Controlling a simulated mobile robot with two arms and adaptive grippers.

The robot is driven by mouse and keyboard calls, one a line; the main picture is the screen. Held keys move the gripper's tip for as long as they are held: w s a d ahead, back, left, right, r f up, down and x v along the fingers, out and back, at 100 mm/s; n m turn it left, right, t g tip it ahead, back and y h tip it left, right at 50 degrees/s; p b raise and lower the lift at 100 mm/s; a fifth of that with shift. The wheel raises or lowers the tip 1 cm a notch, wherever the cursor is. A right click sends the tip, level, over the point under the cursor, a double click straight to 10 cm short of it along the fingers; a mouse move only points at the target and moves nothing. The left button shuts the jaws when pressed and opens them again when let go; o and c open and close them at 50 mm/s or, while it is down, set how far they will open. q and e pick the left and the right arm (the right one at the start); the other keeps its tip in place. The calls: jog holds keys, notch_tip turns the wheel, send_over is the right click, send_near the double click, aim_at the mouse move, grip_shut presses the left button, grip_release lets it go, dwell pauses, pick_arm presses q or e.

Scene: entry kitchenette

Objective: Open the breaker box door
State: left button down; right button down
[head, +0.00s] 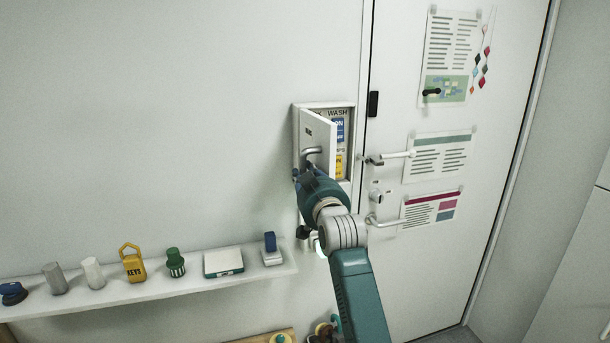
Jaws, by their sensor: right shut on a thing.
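The breaker box (325,107) is a small white box on the wall, left of the white door's edge. Its breaker box door (320,136) stands partly open, hinged on the left and swung out from the frame. Inside, blue and yellow labels and the word WASH show. A curved metal handle (311,151) sits on the breaker box door. My right gripper (303,170) is at this handle and shut on it; its fingertips are small and partly hidden by its own body. My left gripper is not in view.
A white shelf (150,290) below left holds several small items, including a yellow KEYS tag (133,264) and a green-topped shaker (175,263). The white room door (450,240) on the right has lever handles and posted papers. The wall left of the box is clear.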

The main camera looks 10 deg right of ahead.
jog(key=c, duration=1.6)
grip_release()
jog(key=shift+d, duration=0.25)
jog(key=shift+o, duration=0.2)
jog(key=s, duration=0.7)
jog(key=shift+s+d, duration=0.15)
jog(key=shift+d, duration=0.25)
jog(key=shift+c, duration=0.5)
